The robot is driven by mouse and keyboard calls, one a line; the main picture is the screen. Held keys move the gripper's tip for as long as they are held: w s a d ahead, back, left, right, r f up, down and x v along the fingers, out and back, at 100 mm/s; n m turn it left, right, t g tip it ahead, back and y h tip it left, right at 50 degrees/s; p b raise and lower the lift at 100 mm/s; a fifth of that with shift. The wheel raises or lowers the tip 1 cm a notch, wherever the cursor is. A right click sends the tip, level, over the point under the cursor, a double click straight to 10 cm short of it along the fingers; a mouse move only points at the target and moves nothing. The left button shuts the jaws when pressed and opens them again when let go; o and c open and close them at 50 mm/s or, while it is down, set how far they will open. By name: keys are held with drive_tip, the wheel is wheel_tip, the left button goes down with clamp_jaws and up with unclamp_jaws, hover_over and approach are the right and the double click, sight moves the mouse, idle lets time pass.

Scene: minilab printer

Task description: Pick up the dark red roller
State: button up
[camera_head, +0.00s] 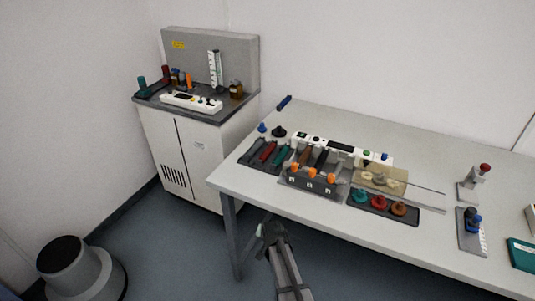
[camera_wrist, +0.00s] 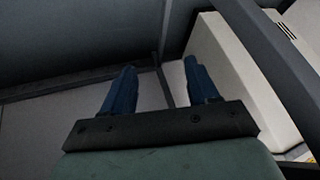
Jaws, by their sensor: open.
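A dark red roller (camera_head: 267,152) lies in a dark tray (camera_head: 246,157) at the left part of the table, between other dark rollers. My gripper (camera_head: 266,231) is low in front of the table's front edge, well apart from the roller. In the wrist view its two blue fingers (camera_wrist: 160,82) are spread with nothing between them. The roller does not show in the wrist view.
The table (camera_head: 232,176) has bare surface at its left end. An orange-knobbed block (camera_head: 310,184), a tray of round knobs (camera_head: 382,207) and a white control strip (camera_head: 318,141) crowd around the rollers. A cabinet (camera_head: 183,145) stands behind left, a grey stool (camera_head: 78,268) on the floor.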

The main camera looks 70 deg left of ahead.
drive_tip(key=s+a+r+n+g+y, duration=0.1)
drive_tip(key=s+a+r, duration=0.3)
drive_tip(key=s, duration=0.4)
drive_tip(key=s+a+r+y, duration=0.1)
drive_tip(key=s+a+r, duration=0.25)
drive_tip(key=s, duration=0.45)
drive_tip(key=s+a+r+n+g, duration=0.1)
drive_tip(key=s+a+r, duration=0.25)
drive_tip(key=s, duration=0.55)
drive_tip(key=s+a+r, duration=0.2)
drive_tip(key=a+r, duration=0.5)
drive_tip(key=r, duration=0.1)
wheel_tip(320, 180, up, 22)
drive_tip(key=m+h, duration=0.4)
drive_tip(key=h, duration=0.4)
hover_over(267, 150)
drive_tip(key=shift+t, duration=0.4)
drive_tip(key=f, duration=0.8)
drive_tip(key=shift+w+d+f, duration=0.1)
drive_tip(key=shift+d+f, duration=0.05)
drive_tip(key=shift+d, duration=0.1)
drive_tip(key=shift+a+f, duration=0.15)
drive_tip(key=shift+f, duration=1.25)
drive_tip(key=shift+a+f, duration=0.15)
drive_tip(key=shift+f, duration=1.2)
clamp_jaws()
